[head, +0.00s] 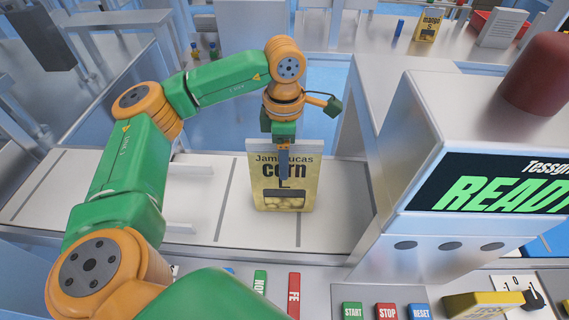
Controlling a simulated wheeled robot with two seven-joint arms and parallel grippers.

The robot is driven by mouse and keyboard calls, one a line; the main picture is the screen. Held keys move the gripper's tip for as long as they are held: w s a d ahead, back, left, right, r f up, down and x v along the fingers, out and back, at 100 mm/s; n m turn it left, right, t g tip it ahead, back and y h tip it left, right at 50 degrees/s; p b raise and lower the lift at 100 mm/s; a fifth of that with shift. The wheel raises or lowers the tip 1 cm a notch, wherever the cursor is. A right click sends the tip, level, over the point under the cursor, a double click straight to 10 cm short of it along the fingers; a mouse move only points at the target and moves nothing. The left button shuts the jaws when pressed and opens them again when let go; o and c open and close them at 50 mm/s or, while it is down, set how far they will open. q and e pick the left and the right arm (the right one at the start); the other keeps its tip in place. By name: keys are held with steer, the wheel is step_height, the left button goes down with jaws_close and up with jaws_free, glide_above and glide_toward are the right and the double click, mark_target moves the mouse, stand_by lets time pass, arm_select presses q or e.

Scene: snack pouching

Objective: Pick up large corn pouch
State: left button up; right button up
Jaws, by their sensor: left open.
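The large corn pouch (300,192) stands upright on the light conveyor surface in the middle of the head view. My left gripper (284,172) points down at the pouch's upper part. Its fingers overlap the pouch's face in the picture, and I cannot tell whether they touch it. The left gripper is open. My right gripper is not in view.
A machine with a "READY" screen (495,185) and a dark red dome (540,75) stands on the right. START (353,311), STOP (387,311) and RESET (420,311) buttons line the front. A yellow mango pouch (428,24) stands far back. The conveyor (345,195) is clear right of the pouch.

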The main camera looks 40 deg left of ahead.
arm_select(q)
jaws_close()
stand_by(1.3)
